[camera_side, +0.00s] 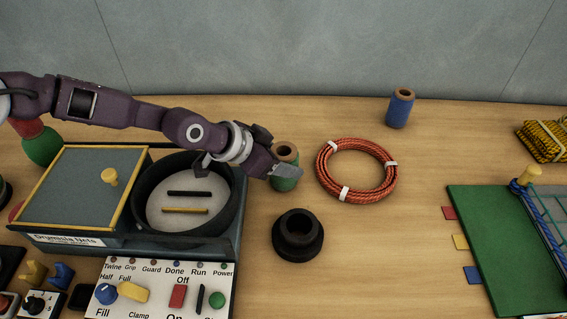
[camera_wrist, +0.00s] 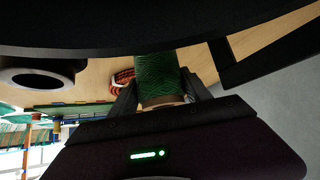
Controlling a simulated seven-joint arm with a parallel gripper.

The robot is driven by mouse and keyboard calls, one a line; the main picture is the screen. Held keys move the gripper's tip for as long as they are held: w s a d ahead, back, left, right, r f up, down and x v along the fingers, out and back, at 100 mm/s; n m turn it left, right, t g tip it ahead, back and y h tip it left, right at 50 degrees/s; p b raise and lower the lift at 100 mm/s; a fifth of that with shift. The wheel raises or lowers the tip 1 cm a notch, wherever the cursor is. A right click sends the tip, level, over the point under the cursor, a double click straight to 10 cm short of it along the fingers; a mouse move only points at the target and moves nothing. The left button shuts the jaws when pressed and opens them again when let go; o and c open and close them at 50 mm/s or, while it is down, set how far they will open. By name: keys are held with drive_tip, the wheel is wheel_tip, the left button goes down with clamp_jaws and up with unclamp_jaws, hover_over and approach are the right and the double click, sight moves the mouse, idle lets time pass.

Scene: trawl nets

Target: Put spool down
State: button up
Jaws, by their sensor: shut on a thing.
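A green spool (camera_side: 285,184) with a brown top rim is at my gripper (camera_side: 284,167), right of the round black-walled basin. It looks upright in the side view. In the wrist view the green twine of the spool (camera_wrist: 160,72) fills the space between my two fingers (camera_wrist: 160,95), which are shut on it. The fingers partly cover the spool in the side view. I cannot tell whether its base touches the table.
A black ring-shaped stand (camera_side: 298,238) is just in front. An orange rope coil (camera_side: 356,147) lies to the right, and a blue spool (camera_side: 399,110) stands behind it. The basin (camera_side: 228,215) and control panel (camera_side: 222,272) are left. Bare table (camera_side: 390,250) lies before the green board (camera_side: 475,215).

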wheel_tip(320, 180, up, 11)
drive_tip(key=shift+f, duration=0.1)
wheel_tip(320, 180, up, 5)
drive_tip(key=w+a+n+t+y, duration=0.15)
drive_tip(key=w+a, duration=0.25)
drive_tip(key=a, duration=0.4)
drive_tip(key=w+a+n+t, duration=0.15)
drive_tip(key=w+a, duration=0.25)
drive_tip(key=a, duration=0.5)
drive_tip(key=w+a+n+y, duration=0.2)
drive_tip(key=a+n+y, duration=0.3)
drive_tip(key=a, duration=2.3)
drive_tip(key=shift+n+t+h, duration=0.4)
drive_tip(key=shift+n+h, duration=0.05)
drive_tip(key=shift+n, duration=0.05)
wheel_tip(320, 180, down, 16)
drive_tip(key=shift+s+d+r, duration=0.1)
drive_tip(key=shift+r, duration=0.1)
